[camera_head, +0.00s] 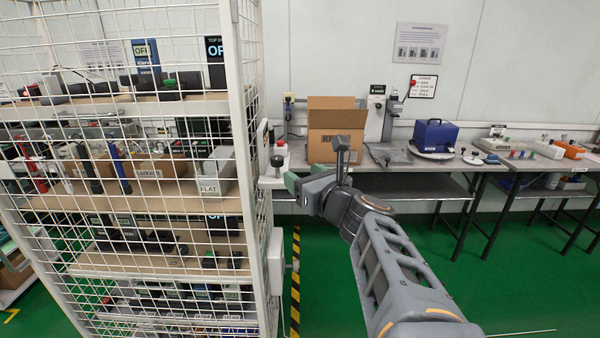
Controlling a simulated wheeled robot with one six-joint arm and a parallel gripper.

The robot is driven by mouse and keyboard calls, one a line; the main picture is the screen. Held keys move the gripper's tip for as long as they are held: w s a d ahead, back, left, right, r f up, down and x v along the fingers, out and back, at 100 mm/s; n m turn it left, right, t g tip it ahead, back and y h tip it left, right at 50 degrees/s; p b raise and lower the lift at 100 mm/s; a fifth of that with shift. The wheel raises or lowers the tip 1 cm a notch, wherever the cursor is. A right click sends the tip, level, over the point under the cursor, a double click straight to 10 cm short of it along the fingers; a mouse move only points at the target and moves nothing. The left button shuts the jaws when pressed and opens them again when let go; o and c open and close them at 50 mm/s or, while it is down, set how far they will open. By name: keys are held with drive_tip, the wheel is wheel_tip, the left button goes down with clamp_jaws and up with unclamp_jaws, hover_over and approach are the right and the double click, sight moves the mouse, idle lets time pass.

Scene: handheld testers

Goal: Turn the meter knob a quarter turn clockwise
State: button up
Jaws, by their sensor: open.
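No meter can be made out for certain. A small pale unit (274,180) is at the right side of the wire rack, and a dark round knob (277,161) shows on it. I cannot tell whether this is the meter knob, and no pointer or marking is legible. My gripper (317,166) is open and appears empty.
A wire-mesh rack (228,60) with loaded shelves fills the left. Behind my arm, a grey bench (345,187) carries an open cardboard box (335,118), a blue case (437,135) and several small devices. Green floor (325,270) is clear beyond a yellow-black strip (295,280).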

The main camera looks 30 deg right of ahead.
drive_tip(key=shift+s, duration=0.8)
